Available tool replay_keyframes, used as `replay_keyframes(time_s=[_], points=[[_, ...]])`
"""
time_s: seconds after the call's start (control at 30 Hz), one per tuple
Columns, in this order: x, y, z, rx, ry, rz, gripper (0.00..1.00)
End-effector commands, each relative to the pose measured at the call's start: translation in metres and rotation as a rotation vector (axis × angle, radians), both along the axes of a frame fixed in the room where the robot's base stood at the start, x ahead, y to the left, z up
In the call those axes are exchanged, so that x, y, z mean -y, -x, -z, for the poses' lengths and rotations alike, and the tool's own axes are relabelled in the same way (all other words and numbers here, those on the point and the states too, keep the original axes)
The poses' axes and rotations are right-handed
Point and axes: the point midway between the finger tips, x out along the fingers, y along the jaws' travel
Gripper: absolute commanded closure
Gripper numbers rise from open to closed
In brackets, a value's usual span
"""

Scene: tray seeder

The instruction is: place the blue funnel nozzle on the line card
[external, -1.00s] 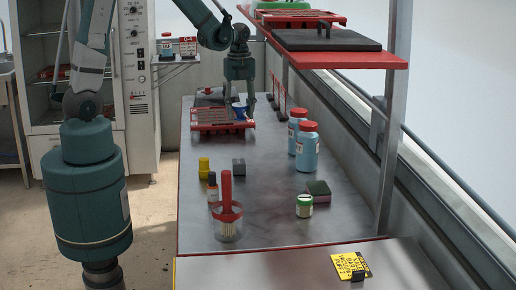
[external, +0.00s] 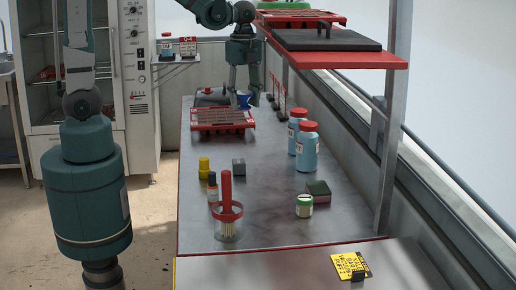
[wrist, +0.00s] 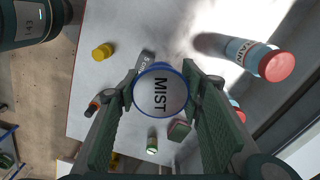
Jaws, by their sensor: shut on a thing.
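A blue-rimmed round nozzle (wrist: 160,92) with a white face reading "MIST" sits between my gripper's fingers in the wrist view. It shows as a small blue piece (external: 243,101) in the external view. My gripper (external: 244,98) is shut on it, above the far part of the bench and just beyond the red tray. A yellow card (external: 347,265) with black print, seemingly the line card, lies on the near bench surface. A small dark block (external: 358,276) stands at its front edge. The nozzle's underside is hidden.
The red seed tray (external: 222,127) lies on the bench. Two blue bottles (external: 307,152) stand at right under the red shelf (external: 340,59). A yellow pot (external: 204,168), grey block (external: 239,168), cup with red tool (external: 228,225), green-lidded jar (external: 304,206) and sponge (external: 318,194) stand nearer.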

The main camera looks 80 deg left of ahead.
Motion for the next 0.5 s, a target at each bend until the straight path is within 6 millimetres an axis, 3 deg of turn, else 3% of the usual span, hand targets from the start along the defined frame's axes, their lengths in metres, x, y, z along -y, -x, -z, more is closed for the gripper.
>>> replay_keyframes(time_s=[0.27, 0.5], points=[[0.039, 0.011, -0.021, 0.000, 0.000, -0.053, 0.74], [0.068, 0.008, -0.038, 0.000, 0.000, -0.115, 0.74]])
